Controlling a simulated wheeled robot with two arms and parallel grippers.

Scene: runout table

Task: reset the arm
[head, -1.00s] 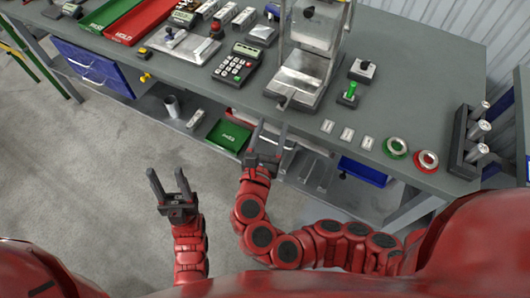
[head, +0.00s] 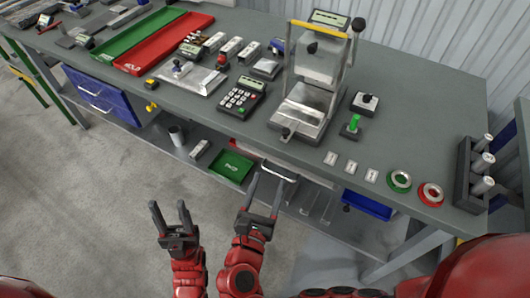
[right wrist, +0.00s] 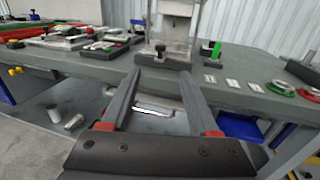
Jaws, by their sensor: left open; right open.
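My left gripper (head: 172,219) is open and empty over the floor in front of the table, at the lower left in the head view. My right gripper (head: 264,196) is open and empty to its right, before the table's front edge. In the right wrist view the right gripper's fingers (right wrist: 158,97) stand apart with nothing between them. Both grippers are apart from the table (head: 420,140) and its objects.
A press-like fixture (head: 305,100) with a yellow handle stands on the table. A keypad device (head: 242,97), red tray (head: 165,42) and green tray (head: 120,38) lie left of it. A green bin (head: 232,166) sits on the lower shelf. Floor in front is clear.

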